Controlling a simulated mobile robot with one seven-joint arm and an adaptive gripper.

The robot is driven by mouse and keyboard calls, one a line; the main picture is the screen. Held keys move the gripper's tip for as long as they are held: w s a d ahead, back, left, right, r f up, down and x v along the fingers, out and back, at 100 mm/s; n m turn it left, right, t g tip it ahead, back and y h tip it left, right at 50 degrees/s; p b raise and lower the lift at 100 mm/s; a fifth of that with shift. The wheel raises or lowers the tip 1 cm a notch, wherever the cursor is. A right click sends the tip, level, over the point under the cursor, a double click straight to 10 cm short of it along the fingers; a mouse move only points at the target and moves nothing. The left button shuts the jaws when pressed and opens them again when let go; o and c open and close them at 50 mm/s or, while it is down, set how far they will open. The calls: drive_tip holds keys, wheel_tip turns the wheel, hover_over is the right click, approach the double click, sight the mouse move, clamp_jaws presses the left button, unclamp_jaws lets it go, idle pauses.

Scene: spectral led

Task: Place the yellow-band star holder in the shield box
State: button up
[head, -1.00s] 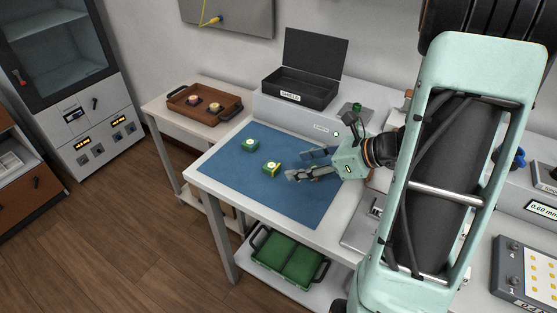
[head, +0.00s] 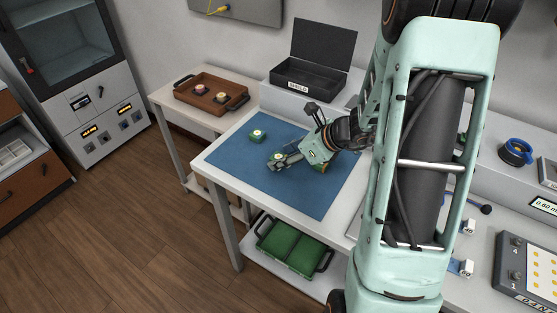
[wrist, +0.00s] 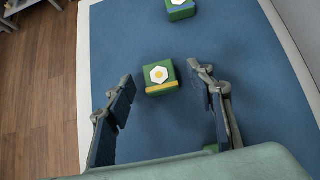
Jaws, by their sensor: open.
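The yellow-band star holder (wrist: 147,71) is a green block with a white star-like top, yellow centre and yellow band along one edge. It also shows on the blue mat in the head view (head: 275,156). My gripper (wrist: 160,76) is open, its fingertips to either side of the holder with gaps at both sides; it also shows in the head view (head: 284,160), partly hiding the holder. The shield box (head: 298,87) is black, labelled SHIELD, with its lid raised, on a raised ledge behind the mat.
A similar green holder (head: 257,136) stands farther back on the mat (head: 235,165). Another green piece (head: 319,168) is partly hidden under my gripper. A brown tray (head: 225,83) with small round-topped pieces stands on the left side table. A green tray (head: 285,250) is below the bench.

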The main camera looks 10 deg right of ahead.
drive_tip(key=shift+w+a+f, duration=0.3)
drive_tip(key=shift+f, duration=0.1)
drive_tip(key=c, duration=1.2)
drive_tip(key=shift+r, duration=0.15)
